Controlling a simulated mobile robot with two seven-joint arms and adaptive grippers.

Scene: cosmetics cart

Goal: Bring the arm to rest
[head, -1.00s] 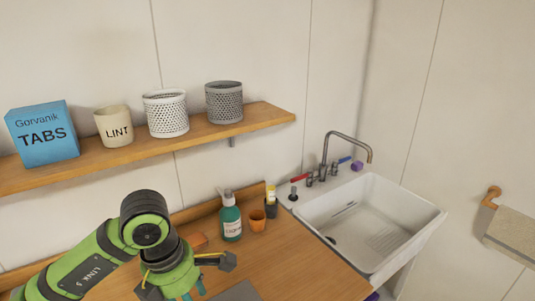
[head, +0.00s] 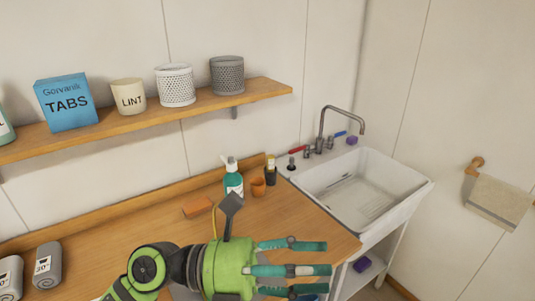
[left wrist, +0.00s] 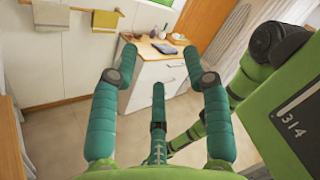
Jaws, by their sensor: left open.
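My left gripper (head: 327,262) is at the bottom middle of the head view, in front of the wooden counter (head: 150,225). Its teal fingers point right, spread apart with nothing between them. In the left wrist view my left gripper (left wrist: 160,58) shows its fingers open and empty, with a distant white cabinet seen between and beyond them. Part of my left arm is at the bottom of the head view, cut off by the frame edge. My right gripper does not show in either view.
The white sink (head: 420,198) is at right. A wooden shelf (head: 150,116) holds containers above.

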